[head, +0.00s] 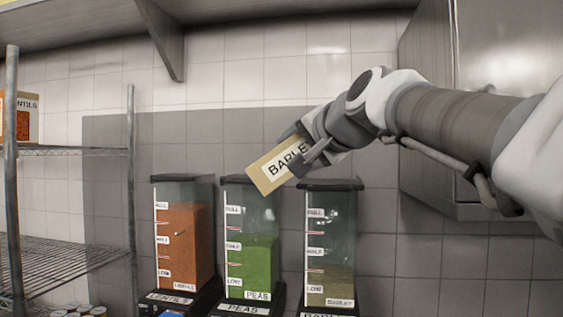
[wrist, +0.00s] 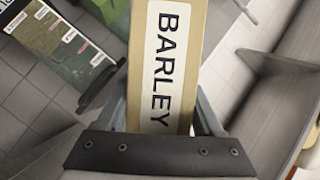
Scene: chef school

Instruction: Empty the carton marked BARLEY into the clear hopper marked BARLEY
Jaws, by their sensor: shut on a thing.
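The tan BARLEY carton (head: 263,173) is tilted in the air, its lower left end above the lid of the middle hopper. My gripper (head: 297,151) is shut on it. The carton also shows in the wrist view (wrist: 165,65) between my fingers, with its label facing the camera. The carton's opening and contents are not visible. The clear BARLEY hopper (head: 318,238) stands at the right of the row, below and to the right of the carton. Its tan grain reaches a level between LOW and HALF. It has a dark top; I cannot tell whether it is open.
The PEAS hopper (head: 262,258), with green contents, stands directly left of the BARLEY hopper. The LENTILS hopper (head: 185,245), with orange contents, is further left. A wire shelf (head: 65,262) stands at the left, with a LENTILS carton (head: 25,118) on it. A metal cabinet (head: 505,45) hangs at the right.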

